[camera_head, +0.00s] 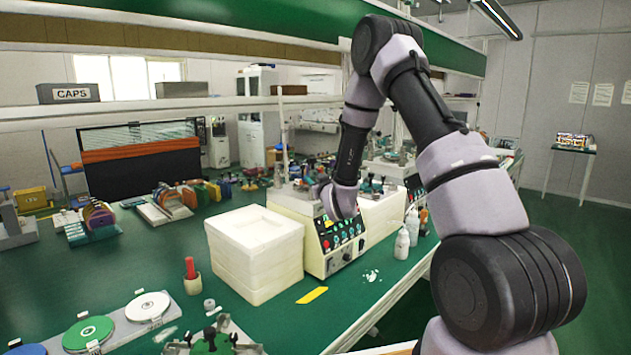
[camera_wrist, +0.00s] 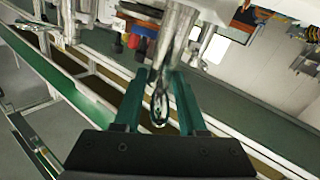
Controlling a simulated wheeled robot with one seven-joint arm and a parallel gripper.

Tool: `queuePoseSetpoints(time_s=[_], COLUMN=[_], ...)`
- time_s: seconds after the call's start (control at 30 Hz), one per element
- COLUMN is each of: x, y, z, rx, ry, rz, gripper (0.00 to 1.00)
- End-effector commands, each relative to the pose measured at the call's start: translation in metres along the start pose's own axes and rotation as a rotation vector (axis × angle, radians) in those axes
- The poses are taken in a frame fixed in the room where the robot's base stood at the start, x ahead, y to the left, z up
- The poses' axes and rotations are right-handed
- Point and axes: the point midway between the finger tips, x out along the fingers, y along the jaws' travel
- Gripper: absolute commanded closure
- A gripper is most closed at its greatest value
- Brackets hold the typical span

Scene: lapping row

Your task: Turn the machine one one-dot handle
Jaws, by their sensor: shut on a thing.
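My gripper (camera_wrist: 160,77) has its two green fingers on either side of a slim grey metal handle (camera_wrist: 160,104) with a rounded end, and is shut on it. No dot mark can be made out on this handle. In the head view, my wrist hangs over a cream machine (camera_head: 318,250) with a sloped panel of coloured buttons. My wrist hides the fingers and the handle there. Dark knobs and metal fittings stand on top of the machine, partly behind my arm.
White stacked blocks (camera_head: 253,285) stand left of the machine, close beside it. White bottles (camera_head: 402,244) stand to its right near the bench edge. A red-handled tool in a cup (camera_head: 191,277) and lapping discs (camera_head: 147,306) are at front left. The bench's left middle has free room.

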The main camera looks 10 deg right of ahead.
Motion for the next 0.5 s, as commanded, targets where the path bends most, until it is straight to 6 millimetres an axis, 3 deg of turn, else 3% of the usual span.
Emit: queuePoseSetpoints(time_s=[0.5], x=[0.0], y=[-0.0042], z=[-0.0008], rx=[-0.003], ry=[-0.021], rz=[0.109], gripper=[1.0])
